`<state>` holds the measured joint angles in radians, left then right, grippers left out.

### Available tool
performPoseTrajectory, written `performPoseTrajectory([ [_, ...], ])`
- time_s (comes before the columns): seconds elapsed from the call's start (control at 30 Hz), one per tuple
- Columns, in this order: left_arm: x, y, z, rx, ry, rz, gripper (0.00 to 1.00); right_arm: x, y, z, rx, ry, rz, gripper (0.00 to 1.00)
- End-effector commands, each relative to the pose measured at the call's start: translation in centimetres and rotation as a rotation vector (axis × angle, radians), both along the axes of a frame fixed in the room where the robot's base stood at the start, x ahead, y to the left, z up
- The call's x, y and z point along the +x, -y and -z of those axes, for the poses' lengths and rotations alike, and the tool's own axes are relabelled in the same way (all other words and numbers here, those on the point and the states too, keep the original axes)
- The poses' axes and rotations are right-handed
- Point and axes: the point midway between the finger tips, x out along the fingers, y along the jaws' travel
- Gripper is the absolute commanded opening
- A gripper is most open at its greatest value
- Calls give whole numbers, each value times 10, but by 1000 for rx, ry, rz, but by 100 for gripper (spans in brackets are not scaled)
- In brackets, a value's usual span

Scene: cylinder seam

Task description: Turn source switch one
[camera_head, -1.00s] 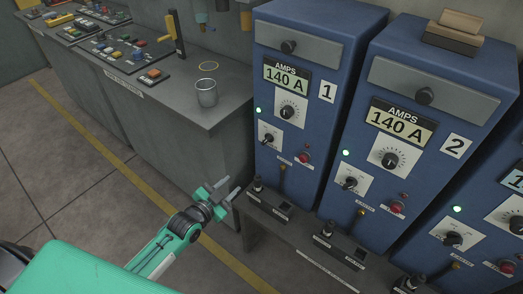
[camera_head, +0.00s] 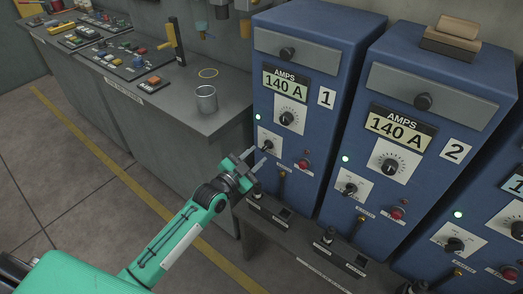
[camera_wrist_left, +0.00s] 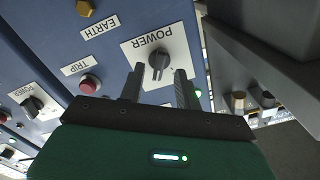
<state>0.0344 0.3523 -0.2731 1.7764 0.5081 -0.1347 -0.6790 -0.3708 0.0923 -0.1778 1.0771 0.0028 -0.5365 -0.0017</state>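Source one is the blue cabinet (camera_head: 310,60) with the "1" label and a 140 A display. Its black power switch (camera_head: 267,147) sits on a white plate low on the front, below a lit green lamp (camera_head: 258,117). My left gripper (camera_head: 257,160) is just in front of the plate, a little below and left of the switch. The left wrist view shows the switch (camera_wrist_left: 158,62) on its POWER plate, just beyond the gap between the two fingers (camera_wrist_left: 157,76). The fingers are apart and empty. I cannot tell whether they touch the plate. My right gripper is not in view.
A shelf (camera_head: 290,238) with black fittings juts out below. Cabinet two (camera_head: 440,100) stands at the right. A grey bench (camera_head: 190,130) with a metal cup (camera_head: 206,99) is at the left.

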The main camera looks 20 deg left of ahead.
Motion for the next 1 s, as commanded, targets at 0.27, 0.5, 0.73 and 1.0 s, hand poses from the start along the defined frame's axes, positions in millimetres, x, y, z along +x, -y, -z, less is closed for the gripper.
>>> performPoseTrajectory([
  [0.27,30,11,0,0,0,0,34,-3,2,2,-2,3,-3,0],
  [0.5,35,13,0,0,-1,0,34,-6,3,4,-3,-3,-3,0],
  [0.73,34,12,0,0,-1,0,18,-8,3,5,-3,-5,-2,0],
  [1.0,34,12,0,-2,-1,0,0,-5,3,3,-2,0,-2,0],
])
